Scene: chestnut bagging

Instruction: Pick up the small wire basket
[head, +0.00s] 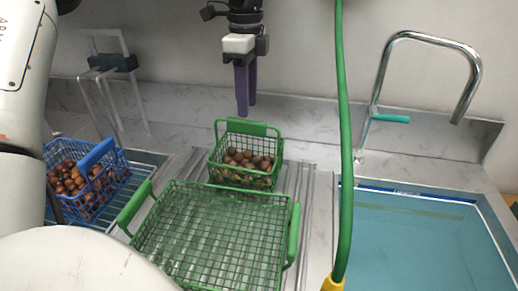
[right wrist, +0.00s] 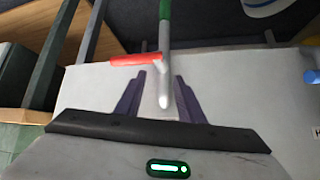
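A small green wire basket (head: 247,128) with brown chestnuts in it stands upright on the ribbed counter, behind a larger green wire basket. Its green handle bar is on the far side. My left gripper (head: 246,112) hangs just above that far side, purple fingers pointing down, apparently clear of the handle. The fingers overlap in this view, so their gap is unclear. My right gripper (right wrist: 161,95) shows in the right wrist view with its purple fingers spread apart. A grey rod with a red lever (right wrist: 136,59) shows between them; I cannot tell whether they touch it.
The large green basket (head: 290,235) looks empty and stands in front of the small one. A blue basket (head: 95,155) of chestnuts is at left. A green hose (head: 345,130) hangs right of the small basket. A sink (head: 425,240) and curved tap (head: 432,38) are farther right.

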